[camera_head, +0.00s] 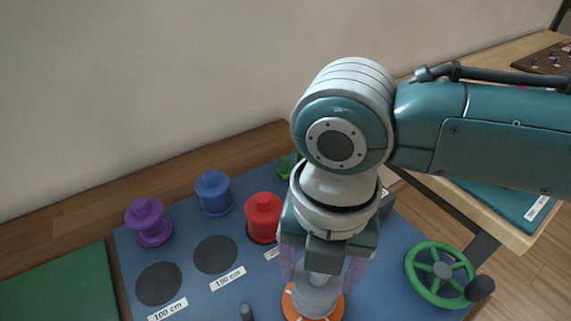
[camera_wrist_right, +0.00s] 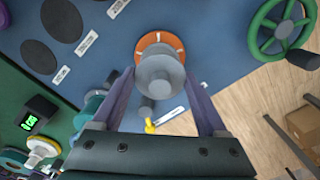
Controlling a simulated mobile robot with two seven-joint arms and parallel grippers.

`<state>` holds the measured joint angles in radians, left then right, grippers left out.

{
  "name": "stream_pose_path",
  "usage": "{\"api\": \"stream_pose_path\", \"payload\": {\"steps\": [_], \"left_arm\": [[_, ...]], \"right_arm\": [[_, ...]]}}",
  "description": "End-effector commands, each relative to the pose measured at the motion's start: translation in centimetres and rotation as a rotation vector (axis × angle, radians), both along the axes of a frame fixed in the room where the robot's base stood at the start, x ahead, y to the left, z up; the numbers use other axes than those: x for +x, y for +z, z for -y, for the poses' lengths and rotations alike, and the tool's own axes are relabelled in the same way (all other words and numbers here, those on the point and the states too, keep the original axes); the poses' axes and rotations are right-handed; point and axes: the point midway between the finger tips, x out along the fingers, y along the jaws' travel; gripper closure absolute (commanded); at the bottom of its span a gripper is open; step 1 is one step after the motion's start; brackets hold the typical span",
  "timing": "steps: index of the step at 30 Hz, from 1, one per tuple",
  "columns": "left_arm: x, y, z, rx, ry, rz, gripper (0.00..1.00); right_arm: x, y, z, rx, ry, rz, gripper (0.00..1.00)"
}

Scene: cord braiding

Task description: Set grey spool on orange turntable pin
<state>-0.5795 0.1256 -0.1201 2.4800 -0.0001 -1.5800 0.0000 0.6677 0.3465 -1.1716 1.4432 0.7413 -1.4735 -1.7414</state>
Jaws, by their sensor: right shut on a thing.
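The grey spool (camera_head: 316,298) is between the fingers of my right gripper (camera_head: 320,275), which is shut on it. It also shows in the right wrist view (camera_wrist_right: 159,76), with a purple finger on each side. The orange turntable (camera_head: 292,308) lies directly below the spool. In the right wrist view, its orange rim (camera_wrist_right: 152,38) shows around the far side of the spool. The turntable pin is hidden by the spool, and I cannot tell whether the spool touches the turntable. My left gripper is not in view.
Purple (camera_head: 149,222), blue (camera_head: 214,192) and red (camera_head: 263,217) spools stand on the blue mat (camera_head: 205,297) at the left. Dark round spots (camera_head: 158,284) lie before them, two bare. A green handwheel (camera_head: 440,273) is at the right, and a short grey post (camera_head: 246,312) in front.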

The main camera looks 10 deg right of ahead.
Motion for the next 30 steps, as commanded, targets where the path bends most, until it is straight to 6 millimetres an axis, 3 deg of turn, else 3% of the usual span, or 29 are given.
{"api": "stream_pose_path", "payload": {"steps": [18, 19, 25, 30], "left_arm": [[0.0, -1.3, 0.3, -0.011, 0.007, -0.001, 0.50], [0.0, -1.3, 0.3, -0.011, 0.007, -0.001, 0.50], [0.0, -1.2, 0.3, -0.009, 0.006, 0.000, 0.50], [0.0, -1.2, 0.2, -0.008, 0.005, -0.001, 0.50]], "right_arm": [[0.0, -1.8, 0.0, -0.001, 0.000, 0.000, 0.73], [0.0, -1.7, 0.0, 0.000, 0.000, 0.000, 0.23], [0.0, -1.6, 0.0, 0.000, 0.000, 0.000, 0.00], [0.0, -1.6, 0.0, 0.000, 0.000, 0.000, 0.00]]}}
